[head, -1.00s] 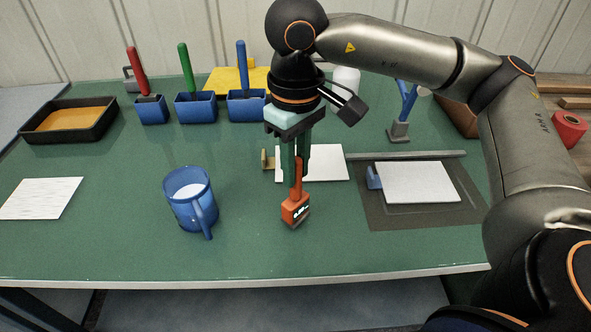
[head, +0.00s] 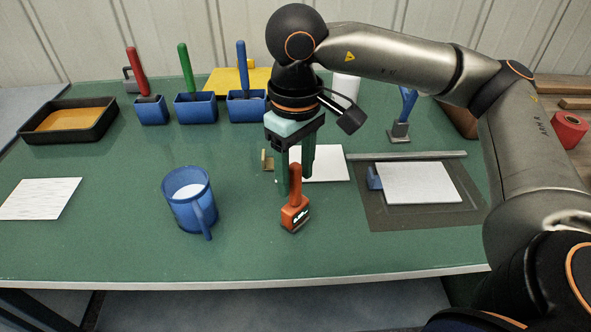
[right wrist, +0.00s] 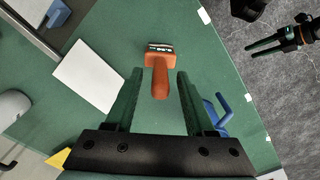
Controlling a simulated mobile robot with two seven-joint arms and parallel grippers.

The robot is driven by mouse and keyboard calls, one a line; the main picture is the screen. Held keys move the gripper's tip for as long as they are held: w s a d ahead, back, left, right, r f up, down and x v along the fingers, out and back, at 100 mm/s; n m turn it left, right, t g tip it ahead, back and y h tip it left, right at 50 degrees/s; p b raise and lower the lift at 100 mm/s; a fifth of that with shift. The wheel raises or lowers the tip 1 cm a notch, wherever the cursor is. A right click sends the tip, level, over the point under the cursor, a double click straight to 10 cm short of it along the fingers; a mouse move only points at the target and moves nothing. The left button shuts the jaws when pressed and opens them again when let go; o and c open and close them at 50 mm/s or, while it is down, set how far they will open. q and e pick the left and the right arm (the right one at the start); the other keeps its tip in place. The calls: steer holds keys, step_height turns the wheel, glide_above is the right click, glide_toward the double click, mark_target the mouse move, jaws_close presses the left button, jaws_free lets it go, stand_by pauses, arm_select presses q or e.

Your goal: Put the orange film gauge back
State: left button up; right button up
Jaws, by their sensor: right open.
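The orange film gauge (head: 295,212) stands upright on the green table, its handle up and its small display facing the front. My right gripper (head: 295,172) is open just above and behind it, with the fingers around the level of the handle's top. In the right wrist view the gauge's handle (right wrist: 160,80) shows between the two open green fingers (right wrist: 155,95), apart from both. My left gripper is not in the head view; a dark gripper with green fingers (right wrist: 280,42) shows at the upper right of the right wrist view, over the floor.
A blue jug (head: 190,200) stands left of the gauge. A white panel (head: 318,163) lies behind it, and another (head: 418,182) on a dark mat (head: 400,218) to the right. Blue holders (head: 196,108) with coloured handles stand at the back. The front table strip is clear.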

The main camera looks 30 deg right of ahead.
step_height(320, 180, up, 12)
steer(key=p, duration=0.2)
steer(key=shift+r+p, duration=0.15)
steer(key=shift+p, duration=0.15)
